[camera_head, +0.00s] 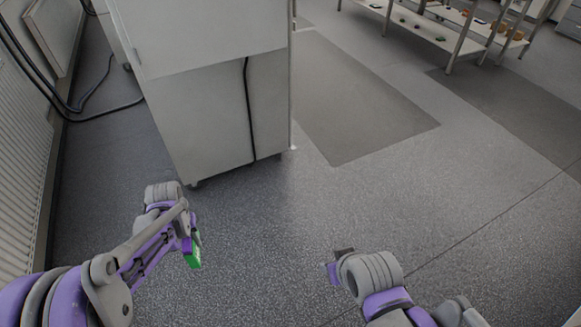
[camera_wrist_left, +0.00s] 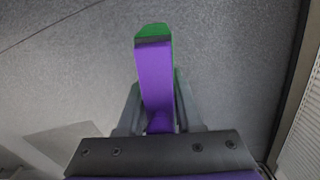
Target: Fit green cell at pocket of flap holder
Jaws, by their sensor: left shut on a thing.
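The green cell (camera_head: 194,252) is held in my left gripper (camera_head: 188,243), over the floor at the lower left of the head view. In the left wrist view the green cell (camera_wrist_left: 153,33) shows as a green end past the purple finger of my left gripper (camera_wrist_left: 154,45), which hides most of it. My right gripper (camera_head: 336,264) is at the lower middle of the head view, mostly hidden by its own wrist, so its jaws cannot be made out. I do not see the flap holder or its pocket in either view.
A tall grey cabinet (camera_head: 215,90) with a black cable stands ahead, left of centre. A ribbed panel (camera_head: 22,170) lines the left wall, with black cables near it. White shelves (camera_head: 430,30) with small items stand far right. The middle and right floor is clear.

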